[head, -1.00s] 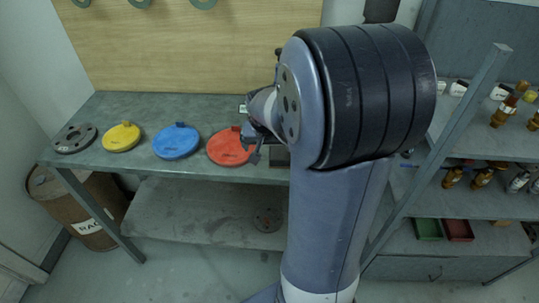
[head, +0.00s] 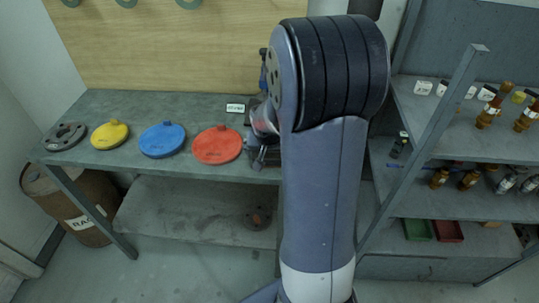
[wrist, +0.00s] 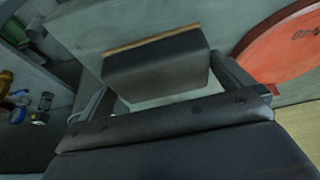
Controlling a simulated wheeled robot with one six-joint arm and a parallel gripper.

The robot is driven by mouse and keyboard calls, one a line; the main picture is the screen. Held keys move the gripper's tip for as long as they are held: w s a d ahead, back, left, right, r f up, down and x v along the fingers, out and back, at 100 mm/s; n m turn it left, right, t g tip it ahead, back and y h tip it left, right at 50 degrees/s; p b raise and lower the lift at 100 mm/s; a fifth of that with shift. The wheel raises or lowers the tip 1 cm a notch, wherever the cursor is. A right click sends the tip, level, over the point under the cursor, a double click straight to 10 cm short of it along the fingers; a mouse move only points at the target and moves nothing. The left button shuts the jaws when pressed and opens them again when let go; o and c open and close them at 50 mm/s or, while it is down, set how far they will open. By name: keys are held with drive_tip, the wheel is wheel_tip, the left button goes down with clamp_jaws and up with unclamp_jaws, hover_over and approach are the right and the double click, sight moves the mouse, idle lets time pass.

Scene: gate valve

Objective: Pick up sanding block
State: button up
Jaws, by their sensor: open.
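The sanding block, a dark grey block with a tan strip along one edge (wrist: 155,68), lies on the grey bench top in the wrist view. My gripper (wrist: 165,88) is open, with the block between or just in front of its spread fingers. No finger clearly touches it. In the head view my gripper (head: 262,155) is low over the bench, just right of the red disc. The block cannot be made out there, where my arm blocks the view.
A red disc (head: 217,145), blue disc (head: 162,139), yellow disc (head: 110,134) and grey flange (head: 65,137) lie on the bench to the left. The red disc (wrist: 285,48) is close to one finger. A shelf rack (head: 440,120) with bottles stands right.

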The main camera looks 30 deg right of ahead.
drive_tip(key=c, duration=0.8)
wheel_tip(320, 180, up, 10)
drive_tip(key=shift+r, duration=0.1)
drive_tip(key=o, duration=0.5)
drive_tip(key=shift+c, duration=1.4)
